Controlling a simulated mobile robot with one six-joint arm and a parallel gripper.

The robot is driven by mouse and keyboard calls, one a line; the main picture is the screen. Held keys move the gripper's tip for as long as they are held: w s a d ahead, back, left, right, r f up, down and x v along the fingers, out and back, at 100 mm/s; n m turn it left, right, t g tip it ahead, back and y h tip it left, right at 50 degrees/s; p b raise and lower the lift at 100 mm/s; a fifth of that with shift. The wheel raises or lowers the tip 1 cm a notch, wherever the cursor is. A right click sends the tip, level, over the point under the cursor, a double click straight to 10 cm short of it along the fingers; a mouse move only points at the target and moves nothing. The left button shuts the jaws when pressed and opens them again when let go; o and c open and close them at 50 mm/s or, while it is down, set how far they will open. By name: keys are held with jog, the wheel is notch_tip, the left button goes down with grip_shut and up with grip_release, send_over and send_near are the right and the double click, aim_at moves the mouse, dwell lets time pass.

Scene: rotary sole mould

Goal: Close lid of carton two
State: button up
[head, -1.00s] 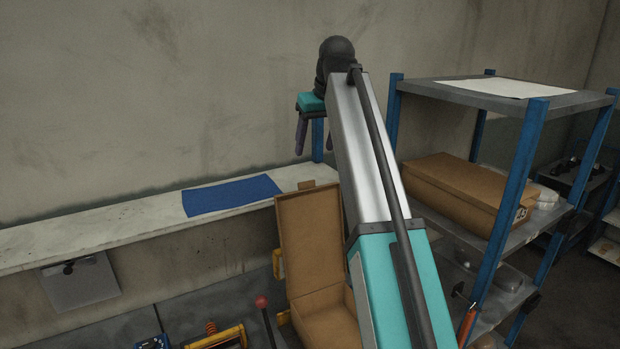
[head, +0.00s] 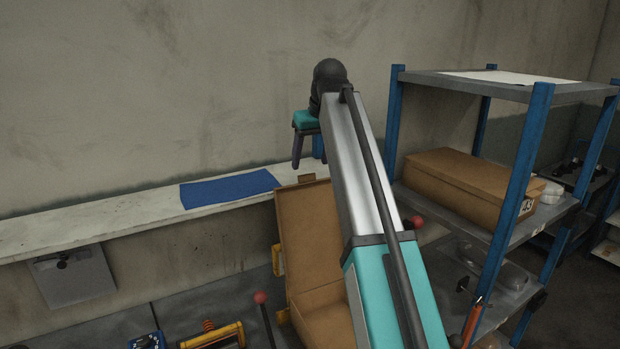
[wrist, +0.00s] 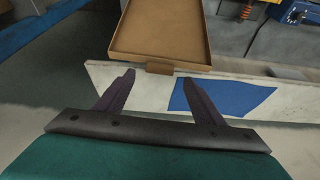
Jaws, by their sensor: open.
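An open brown carton (head: 325,318) stands below the ledge, partly hidden by my arm. Its lid (head: 308,232) is raised nearly upright, with a small tab (head: 307,178) on its top edge. In the wrist view the lid (wrist: 160,30) fills the top middle, and its tab (wrist: 159,68) appears between the fingertips. My gripper (head: 309,163) is open and empty, above and behind the lid's top edge near the wall. Its two dark fingers also show in the wrist view (wrist: 158,77), apart from each other. I cannot tell whether they touch the lid.
A pale ledge (head: 100,222) with a blue cloth (head: 229,189) runs along the wall. A blue-posted shelf (head: 500,90) at right holds a closed brown carton (head: 465,185). A red-knobbed lever (head: 261,298) and a yellow-handled item (head: 213,337) stand left of the open carton.

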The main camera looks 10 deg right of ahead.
aim_at(307, 176)
jog(key=shift+b+x, duration=1.35)
jog(key=shift+x, duration=1.45)
jog(key=shift+d, duration=0.1)
jog(key=c, duration=1.5)
